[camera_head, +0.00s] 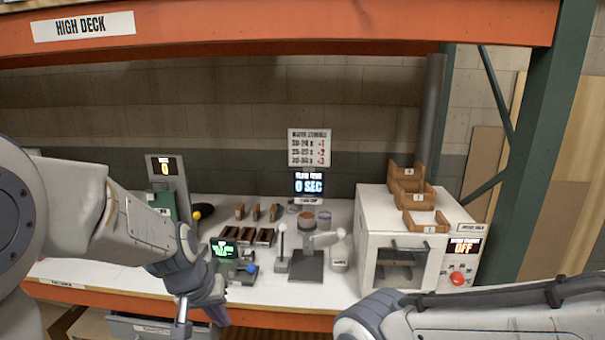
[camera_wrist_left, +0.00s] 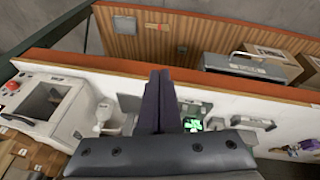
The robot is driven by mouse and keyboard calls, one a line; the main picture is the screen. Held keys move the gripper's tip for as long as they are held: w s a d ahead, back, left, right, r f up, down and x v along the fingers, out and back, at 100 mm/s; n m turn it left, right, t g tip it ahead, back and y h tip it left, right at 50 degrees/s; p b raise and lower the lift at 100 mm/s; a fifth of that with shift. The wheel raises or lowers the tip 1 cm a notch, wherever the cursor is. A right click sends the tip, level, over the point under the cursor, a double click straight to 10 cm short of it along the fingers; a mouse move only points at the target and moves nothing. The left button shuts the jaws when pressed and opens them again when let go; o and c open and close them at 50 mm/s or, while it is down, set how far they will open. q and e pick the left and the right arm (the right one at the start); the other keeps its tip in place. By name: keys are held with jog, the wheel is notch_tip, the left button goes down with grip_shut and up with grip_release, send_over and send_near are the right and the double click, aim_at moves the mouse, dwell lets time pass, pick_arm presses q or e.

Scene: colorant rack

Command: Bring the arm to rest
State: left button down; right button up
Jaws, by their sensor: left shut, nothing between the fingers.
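My left gripper (camera_head: 202,308) hangs in front of the shelf's front edge at the lower left of the head view, pointing down. It also shows in the left wrist view (camera_wrist_left: 158,88), where its two dark fingers lie together with nothing between them. My right arm (camera_head: 470,315) crosses the lower right of the head view; its gripper is out of sight.
A white shelf deck (camera_head: 330,293) holds small wooden racks (camera_head: 255,236), a dispenser stand (camera_head: 306,262) and a white oven box (camera_head: 370,240) with a red button (camera_head: 457,278). An orange beam (camera_head: 270,40) spans the top. A green post (camera_head: 545,130) stands right.

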pick_arm(q)
jog(key=s+a+f+m+g+y, duration=0.1)
jog(key=s+a+f+y, duration=0.1)
jog(key=s+f, duration=0.5)
jog(key=s+d+r+m+g, duration=0.1)
jog(key=s+d+r+m, duration=0.2)
jog(key=s+d, duration=0.3)
jog(key=s+d+r+m+g+h, duration=0.1)
jog(key=s+d+r+m, duration=0.3)
jog(key=s+d, duration=0.3)
jog(key=s+r, duration=0.1)
jog(key=s, duration=0.1)
jog(key=shift+s+d+g, duration=0.15)
jog(key=shift+s+g, duration=0.15)
jog(key=shift+s, duration=0.05)
dwell(0.7)
